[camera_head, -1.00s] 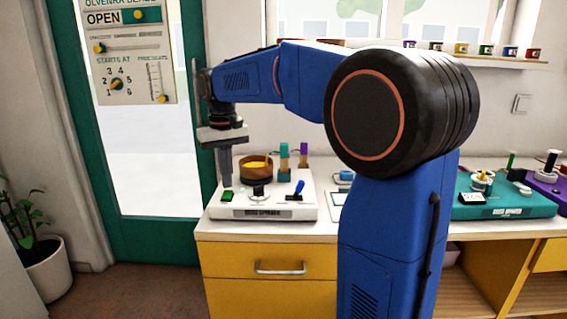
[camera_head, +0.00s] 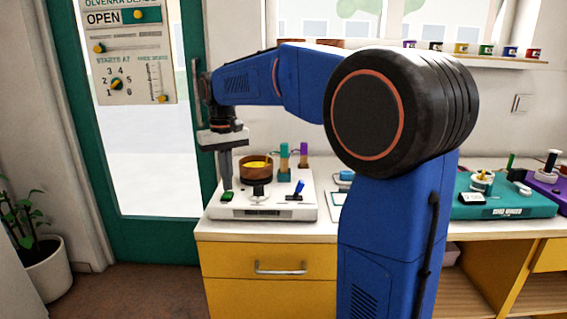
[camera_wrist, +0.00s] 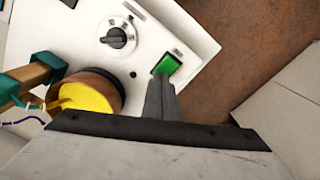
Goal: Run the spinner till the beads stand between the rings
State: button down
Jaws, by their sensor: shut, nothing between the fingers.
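The white spinner base (camera_head: 232,211) stands on the counter, with a brown bowl (camera_head: 243,170) of yellow beads (camera_head: 256,164) on it. The bowl also shows in the wrist view (camera_wrist: 117,86), with a thin yellow piece over its edge. A green button (camera_head: 227,197) is at the base's left front corner and shows in the wrist view (camera_wrist: 168,64). My gripper (camera_head: 227,187) is shut and empty, pointing down, its tips at or just above the button; I cannot tell if they touch. A black-and-white knob (camera_wrist: 117,38) is beside the bowl. I cannot make out the rings.
A blue lever (camera_head: 299,187) rises from the base's right part. Posts with teal (camera_head: 284,150) and purple (camera_head: 304,148) tops stand behind it. A teal board (camera_head: 520,203) is further right, past my arm. The door sign (camera_head: 128,50) has a dial and sliders.

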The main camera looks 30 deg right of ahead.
jog(key=shift+r, duration=2.3)
jog(key=shift+s, duration=0.45)
jog(key=s+f+t, duration=0.1)
jog(key=s+f, duration=0.5)
jog(key=s, duration=0.4)
jog(key=s+d+f+t, duration=0.1)
jog(key=s+f+t, duration=0.1)
jog(key=s+f, duration=0.4)
jog(key=s+d+f+t, duration=0.1)
jog(key=s+f, duration=0.5)
jog(key=s, duration=0.8)
jog(key=shift+s+f+n+t, duration=0.2)
jog(key=shift+f+n+t, duration=0.05)
jog(key=shift+n+t, duration=0.15)
